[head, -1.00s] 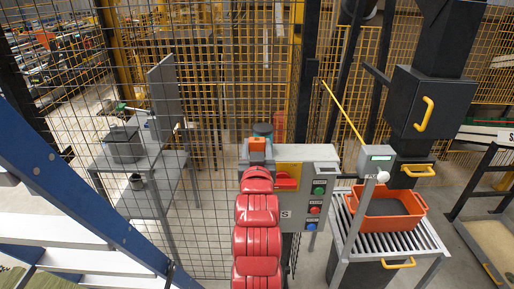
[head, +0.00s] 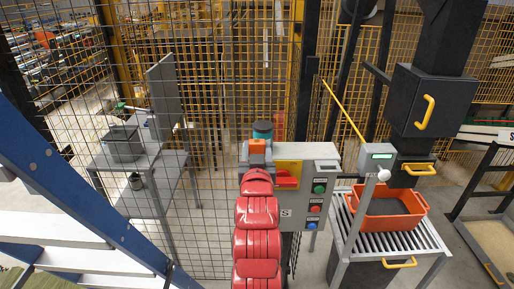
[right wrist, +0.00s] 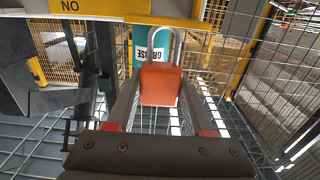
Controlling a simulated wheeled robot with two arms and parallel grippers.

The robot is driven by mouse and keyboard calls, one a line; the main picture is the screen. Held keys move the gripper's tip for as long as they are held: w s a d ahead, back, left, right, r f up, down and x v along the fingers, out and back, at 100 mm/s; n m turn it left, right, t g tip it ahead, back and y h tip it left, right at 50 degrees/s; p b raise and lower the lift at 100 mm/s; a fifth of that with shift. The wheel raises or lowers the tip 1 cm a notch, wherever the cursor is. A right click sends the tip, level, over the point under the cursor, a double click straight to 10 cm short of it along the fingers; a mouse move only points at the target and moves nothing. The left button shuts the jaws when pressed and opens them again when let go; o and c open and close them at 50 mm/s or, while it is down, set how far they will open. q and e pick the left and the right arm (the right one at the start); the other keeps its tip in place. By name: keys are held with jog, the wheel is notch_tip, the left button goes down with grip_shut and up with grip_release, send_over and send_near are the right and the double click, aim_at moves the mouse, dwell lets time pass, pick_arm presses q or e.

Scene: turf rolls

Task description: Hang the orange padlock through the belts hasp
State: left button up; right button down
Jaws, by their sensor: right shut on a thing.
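The orange padlock (head: 257,146) is at the far end of my red right arm, beside the top left of the grey control box. In the right wrist view the padlock (right wrist: 160,85) sits between the fingers of my right gripper (right wrist: 158,98), which is shut on it. Its grey shackle (right wrist: 179,40) points away from the gripper, in front of a teal grease can (right wrist: 139,45). I cannot make out the belts hasp clearly in either view. My left gripper is not in view.
The grey control box (head: 322,180) has a yellow panel, a red part and several buttons. An orange bin (head: 420,222) stands on a roller table to the right. Wire mesh fencing (head: 222,110) stands behind. A blue-sided stair (head: 75,195) is at the left.

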jog(key=shift+f+b, duration=1.2)
jog(key=shift+f, duration=0.65)
jog(key=shift+c, duration=1)
grip_release()
jog(key=shift+s, duration=0.1)
jog(key=s+p, duration=1.4)
jog(key=s, duration=0.3)
jog(key=shift+s, duration=0.15)
